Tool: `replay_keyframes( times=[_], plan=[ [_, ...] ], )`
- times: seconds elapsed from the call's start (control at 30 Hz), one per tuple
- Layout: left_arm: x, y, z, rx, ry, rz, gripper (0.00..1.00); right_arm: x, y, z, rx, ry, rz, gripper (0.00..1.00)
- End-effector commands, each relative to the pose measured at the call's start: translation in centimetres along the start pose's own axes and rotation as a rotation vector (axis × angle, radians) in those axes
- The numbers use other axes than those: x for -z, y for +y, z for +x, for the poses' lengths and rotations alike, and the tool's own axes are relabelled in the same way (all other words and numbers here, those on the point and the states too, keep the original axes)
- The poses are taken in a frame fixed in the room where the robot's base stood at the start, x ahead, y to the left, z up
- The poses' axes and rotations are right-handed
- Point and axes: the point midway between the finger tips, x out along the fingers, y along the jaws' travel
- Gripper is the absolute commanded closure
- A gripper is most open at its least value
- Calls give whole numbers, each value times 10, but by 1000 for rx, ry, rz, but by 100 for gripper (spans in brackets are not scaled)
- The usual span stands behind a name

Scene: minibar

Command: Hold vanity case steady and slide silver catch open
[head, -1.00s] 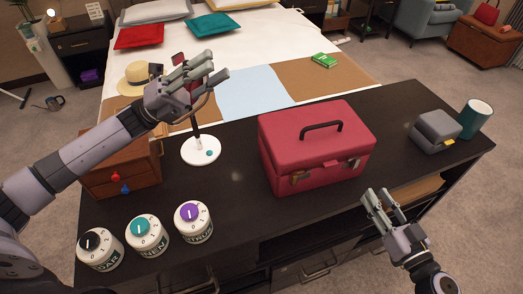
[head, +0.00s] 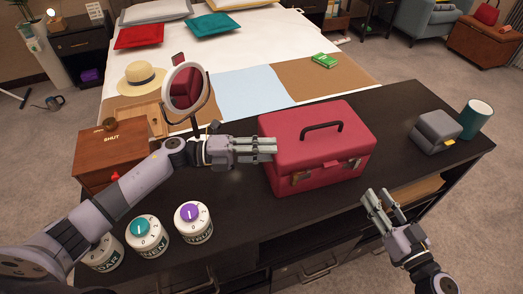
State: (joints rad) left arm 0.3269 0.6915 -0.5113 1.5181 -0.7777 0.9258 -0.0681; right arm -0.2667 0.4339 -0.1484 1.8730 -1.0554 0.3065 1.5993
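The red vanity case (head: 345,125) stands closed and upright on the dark counter, its black handle on the lid. A brass-coloured catch (head: 299,178) shows low on its front left, and another small catch (head: 357,163) at the front right; I cannot clearly tell which is silver. My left gripper (head: 273,150) points right, its fingertips at the case's left side; contact and finger gap are unclear. My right gripper (head: 378,196) is open and empty, in front of the case's right front corner, apart from it.
A round mirror (head: 185,88) on a stand and a brown box marked SHUT (head: 105,155) stand left. Several dial-topped canisters (head: 193,222) line the front left. A grey box (head: 435,133) and a teal cup (head: 476,118) stand right. Counter between case and grey box is clear.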

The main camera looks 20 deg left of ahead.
Motion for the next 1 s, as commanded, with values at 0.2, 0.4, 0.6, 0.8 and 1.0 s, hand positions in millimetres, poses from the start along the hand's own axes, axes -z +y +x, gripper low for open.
replay_keyframes(
  times=[0.2,0.4,0.6,0.8,1.0],
  plan=[
    [0,-1,34,4,2,0,72,0,0,0,0,0,0,67],
    [0,-1,59,3,2,-2,72,0,0,0,0,0,0,67],
    [0,-1,67,1,1,-1,72,0,0,0,0,0,0,67],
    [0,-1,67,1,1,-1,72,0,0,0,0,0,0,67],
    [0,-1,67,1,1,-2,84,0,0,0,0,0,0,67]
  ],
)
